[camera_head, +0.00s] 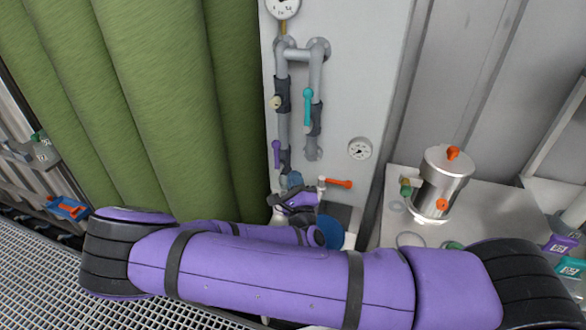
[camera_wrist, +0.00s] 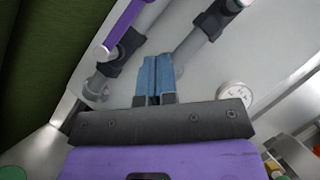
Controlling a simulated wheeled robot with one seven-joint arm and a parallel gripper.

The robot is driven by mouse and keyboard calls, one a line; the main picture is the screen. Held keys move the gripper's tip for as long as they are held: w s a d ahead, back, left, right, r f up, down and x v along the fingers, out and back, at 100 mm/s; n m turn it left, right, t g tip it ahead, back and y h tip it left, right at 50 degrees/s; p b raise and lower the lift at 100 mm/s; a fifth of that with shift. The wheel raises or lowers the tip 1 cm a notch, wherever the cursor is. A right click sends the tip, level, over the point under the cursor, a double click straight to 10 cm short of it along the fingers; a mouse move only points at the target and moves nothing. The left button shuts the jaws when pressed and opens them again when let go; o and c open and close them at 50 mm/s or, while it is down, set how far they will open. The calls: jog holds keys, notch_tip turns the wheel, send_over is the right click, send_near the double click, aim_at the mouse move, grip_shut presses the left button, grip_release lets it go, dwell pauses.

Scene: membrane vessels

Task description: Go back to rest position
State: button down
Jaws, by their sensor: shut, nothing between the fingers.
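My gripper (camera_wrist: 155,62) has blue fingers, pressed together with nothing between them. In the wrist view it points up at a light panel with grey pipes, apart from the purple handle (camera_wrist: 122,28) at upper left, as far as I can tell. In the head view the gripper (camera_head: 294,180) is small, just below the pipes on the panel (camera_head: 358,75). My purple arm crosses the bottom of the head view and hides part of what lies below the panel.
The panel carries a purple handle (camera_head: 276,153), a teal handle (camera_head: 308,106), an orange handle (camera_head: 339,183) and a gauge (camera_head: 360,148). A steel vessel (camera_head: 443,185) stands on a bench at right. Green columns (camera_head: 150,90) stand at left. A metal grating (camera_head: 40,270) lies lower left.

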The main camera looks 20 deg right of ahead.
jog(key=v, duration=0.5)
jog(key=shift+s+d, duration=0.1)
jog(key=shift+s, duration=0.3)
jog(key=s+d+r+m+g+h, duration=0.4)
jog(key=d+r+m+g+h, duration=0.3)
jog(key=m+g, duration=0.65)
jog(key=s+d+r+m+g+h, duration=0.5)
jog(key=d+r+m+g, duration=0.4)
jog(key=m, duration=0.9)
jog(key=s+a+r+m+t+y, duration=0.2)
jog(key=s+r+m+t+y, duration=0.1)
jog(key=s+r+m+y, duration=0.4)
jog(key=s+a+r+m+t+y, duration=0.2)
jog(key=s+r+m+y, duration=0.5)
jog(key=r, duration=0.7)
jog(key=shift+t+y, duration=0.4)
jog(key=shift+t, duration=0.05)
